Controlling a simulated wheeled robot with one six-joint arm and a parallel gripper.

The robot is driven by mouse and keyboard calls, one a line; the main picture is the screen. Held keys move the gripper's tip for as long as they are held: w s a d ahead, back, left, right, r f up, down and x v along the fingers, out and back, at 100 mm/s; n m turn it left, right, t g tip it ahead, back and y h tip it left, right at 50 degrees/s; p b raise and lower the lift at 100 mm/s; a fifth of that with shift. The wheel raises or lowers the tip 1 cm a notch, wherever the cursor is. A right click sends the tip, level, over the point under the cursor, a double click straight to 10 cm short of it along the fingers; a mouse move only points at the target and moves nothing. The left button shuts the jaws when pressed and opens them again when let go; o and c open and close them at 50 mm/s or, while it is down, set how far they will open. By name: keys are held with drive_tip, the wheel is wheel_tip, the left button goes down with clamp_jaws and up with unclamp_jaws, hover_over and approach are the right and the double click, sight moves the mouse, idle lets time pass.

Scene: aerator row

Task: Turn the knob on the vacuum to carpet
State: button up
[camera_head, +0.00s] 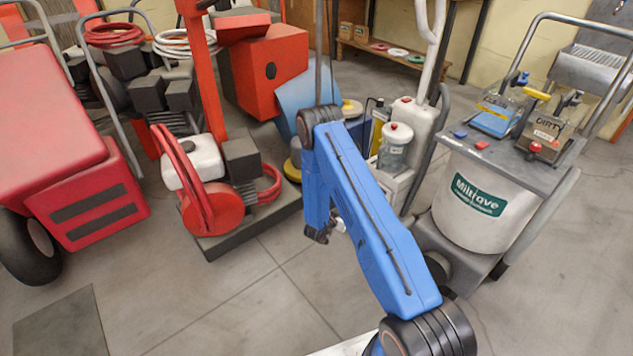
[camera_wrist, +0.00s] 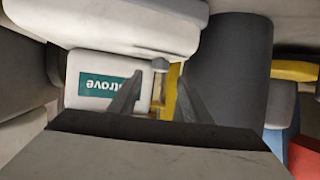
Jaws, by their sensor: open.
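A grey and white machine (camera_head: 480,195) with a green label stands at the right in the head view; it may be the vacuum. Its grey top carries small red controls (camera_head: 536,148) and a box marked DIRTY. I cannot make out a carpet marking or a knob setting. My gripper (camera_head: 322,235) hangs low below my blue arm, left of this machine and apart from it. In the wrist view my gripper (camera_wrist: 157,92) is open, its two dark fingers apart with nothing held between them. Beyond them is a white body with a green label (camera_wrist: 105,86), partly cut off by a finger.
A white upright machine (camera_head: 402,125) stands behind my arm. A red cart machine (camera_head: 215,205) on a dark base and a large red wheeled unit (camera_head: 70,150) stand at the left. A low wooden shelf (camera_head: 385,55) is at the back. Grey floor is clear in front.

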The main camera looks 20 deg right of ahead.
drive_tip(key=v, duration=1.1)
drive_tip(key=w+a+r+y, duration=0.3)
drive_tip(key=r, duration=0.6)
drive_tip(key=w+a+r+n+y, duration=0.1)
drive_tip(key=w+a+r+y, duration=0.1)
drive_tip(key=r, duration=0.7)
drive_tip(key=shift+w+a+r+t+y, duration=0.35)
drive_tip(key=shift+w+y, duration=0.25)
drive_tip(key=shift+w, duration=0.6)
drive_tip(key=shift+f, duration=0.1)
